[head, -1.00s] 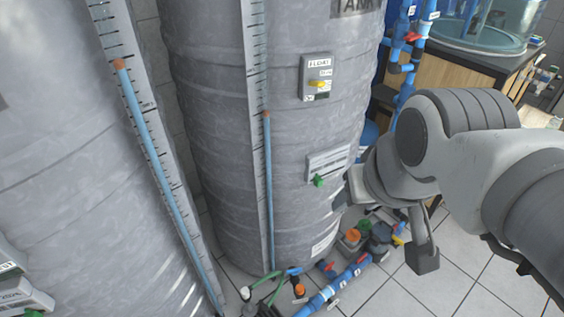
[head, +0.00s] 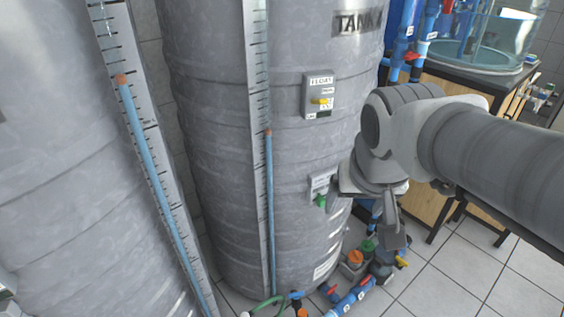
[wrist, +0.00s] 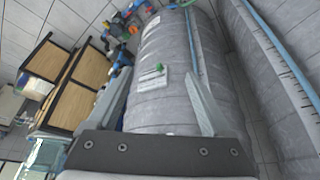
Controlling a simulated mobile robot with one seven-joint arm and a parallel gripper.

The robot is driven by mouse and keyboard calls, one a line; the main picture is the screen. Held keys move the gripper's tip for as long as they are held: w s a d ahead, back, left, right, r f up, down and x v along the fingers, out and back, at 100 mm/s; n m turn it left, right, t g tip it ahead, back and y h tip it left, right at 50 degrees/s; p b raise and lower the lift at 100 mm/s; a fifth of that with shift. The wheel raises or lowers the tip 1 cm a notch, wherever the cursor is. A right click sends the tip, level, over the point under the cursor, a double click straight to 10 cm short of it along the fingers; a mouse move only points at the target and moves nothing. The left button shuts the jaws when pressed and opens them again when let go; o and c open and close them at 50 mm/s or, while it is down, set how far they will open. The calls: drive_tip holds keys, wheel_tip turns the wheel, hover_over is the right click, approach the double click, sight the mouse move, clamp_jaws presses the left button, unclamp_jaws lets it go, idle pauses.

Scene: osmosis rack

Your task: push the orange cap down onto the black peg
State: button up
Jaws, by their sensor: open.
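My gripper (head: 367,213) is beside the right side of the grey tank, fingers apart, holding nothing. In the wrist view the two fingers of my gripper (wrist: 157,80) frame the tank wall. A round orange cap (head: 355,258) sits among the fittings on the floor, below and left of my gripper and well apart from it. A second small orange piece (head: 302,313) is at the bottom edge. I cannot tell which orange piece the task means. I cannot make out a black peg for certain.
The grey tank (head: 215,150) carries a float switch box (head: 319,95) and a green knob (head: 320,201). Blue pipes with red valves (head: 348,296) run over the floor by the tank. A wooden bench (head: 437,93) with a glass tank stands behind. Tiled floor is clear at right.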

drive_tip(key=w+d+f+m+g+h+b, duration=0.1)
drive_tip(key=w+d+f+m+g+b, duration=0.2)
drive_tip(key=w+f, duration=0.85)
drive_tip(key=m+g+y+b, duration=0.2)
drive_tip(key=m+b, duration=0.7)
drive_tip(key=b, duration=0.3)
hover_over(303, 314)
wheel_tip(303, 314, down, 55)
drive_tip(key=shift+s+a+f, duration=0.1)
drive_tip(key=shift+f, duration=0.15)
wheel_tip(303, 314, down, 12)
drive_tip(key=b, duration=0.4)
drive_tip(key=shift+f, duration=0.1)
